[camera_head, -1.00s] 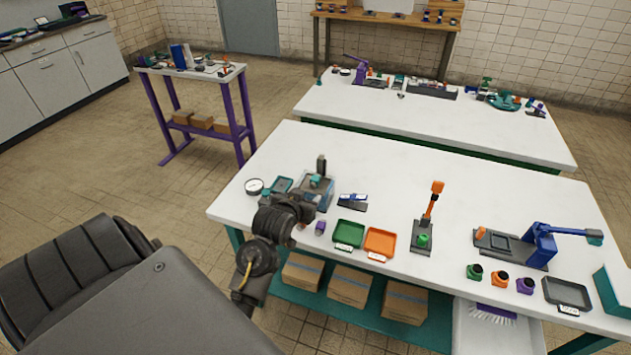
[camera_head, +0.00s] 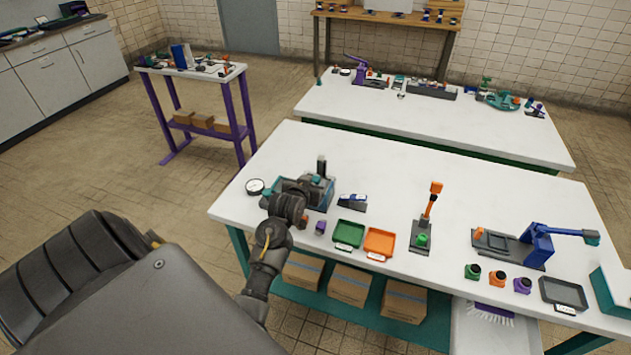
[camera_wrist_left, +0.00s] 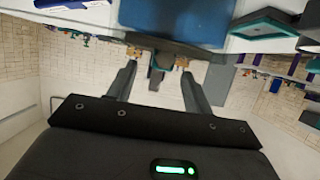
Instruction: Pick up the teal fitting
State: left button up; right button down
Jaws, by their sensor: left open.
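My left gripper (camera_head: 300,186) is over the blue and grey device (camera_head: 326,190) at the left end of the near table. In the left wrist view my left gripper (camera_wrist_left: 158,60) is open, with its two dark fingers apart. A small teal and grey piece (camera_wrist_left: 157,62), which looks like the teal fitting, shows between the fingertips in front of the blue block (camera_wrist_left: 180,18). I cannot tell whether the fingers touch it. In the head view my gripper and wrist hide the fitting. My right gripper is not in view.
A round white gauge (camera_head: 254,186) stands left of my gripper. A purple fitting (camera_head: 320,227), a green tray (camera_head: 349,233) and an orange tray (camera_head: 380,242) lie to the right. A grey upright post (camera_head: 321,166) rises behind. The table's back middle is clear.

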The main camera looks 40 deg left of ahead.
aim_at(315, 179)
pick_arm(q)
jog(key=shift+p+x, duration=0.3)
jog(key=shift+x, duration=1.7)
jog(key=shift+s, duration=0.1)
jog(key=shift+c, duration=0.3)
grip_shut()
jog(key=shift+r+b, duration=0.4)
jog(key=shift+r, duration=0.3)
jog(key=s+d+r, duration=0.3)
jog(key=s+r, duration=0.8)
jog(key=s, duration=0.2)
jog(key=shift+s+r, duration=0.3)
